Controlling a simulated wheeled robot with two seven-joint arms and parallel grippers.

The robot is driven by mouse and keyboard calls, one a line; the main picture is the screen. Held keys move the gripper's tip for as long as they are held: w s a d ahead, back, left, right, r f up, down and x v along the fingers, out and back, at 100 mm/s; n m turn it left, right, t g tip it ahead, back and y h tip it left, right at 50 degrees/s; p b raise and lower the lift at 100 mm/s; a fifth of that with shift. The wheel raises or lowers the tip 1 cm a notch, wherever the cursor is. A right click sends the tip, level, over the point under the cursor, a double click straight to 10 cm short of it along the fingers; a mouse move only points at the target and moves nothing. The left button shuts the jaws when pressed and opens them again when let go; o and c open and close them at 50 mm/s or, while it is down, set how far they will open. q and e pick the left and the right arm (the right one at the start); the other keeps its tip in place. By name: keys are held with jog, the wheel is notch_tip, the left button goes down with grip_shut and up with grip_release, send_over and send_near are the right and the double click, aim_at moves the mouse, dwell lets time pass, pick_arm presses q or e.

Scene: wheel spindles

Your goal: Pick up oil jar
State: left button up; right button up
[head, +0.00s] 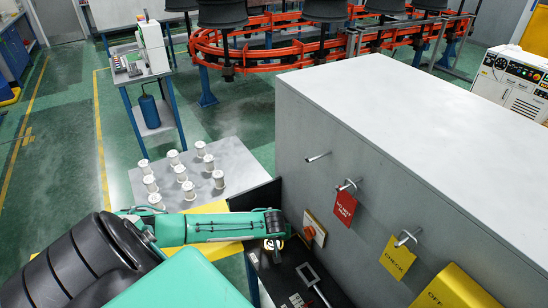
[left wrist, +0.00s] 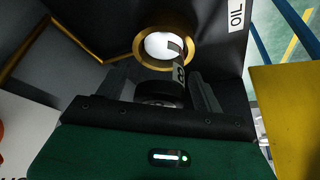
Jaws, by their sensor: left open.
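In the left wrist view a dark jar (left wrist: 160,92) with a pale lettered label stands between the two fingers of my left gripper (left wrist: 162,95). The fingers are apart, one on each side of it; I cannot tell whether they touch it. Just beyond it is a gold ring with a bright white centre (left wrist: 163,45); I cannot tell whether it belongs to the jar. In the head view my left gripper (head: 273,243) is low beside the grey cabinet, and the jar is mostly hidden there. My right gripper is not in view.
A white OIL label (left wrist: 237,15) is on the dark surface. The grey cabinet (head: 400,150) stands close on the right, with pegs, a red tag (head: 345,206) and a yellow CHECK tag (head: 397,258). Several white spools stand on a grey table (head: 238,160) behind my arm.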

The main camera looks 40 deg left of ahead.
pick_arm(q)
jog(key=shift+c, duration=0.2)
jog(key=c, duration=1.1)
jog(key=shift+r, duration=0.1)
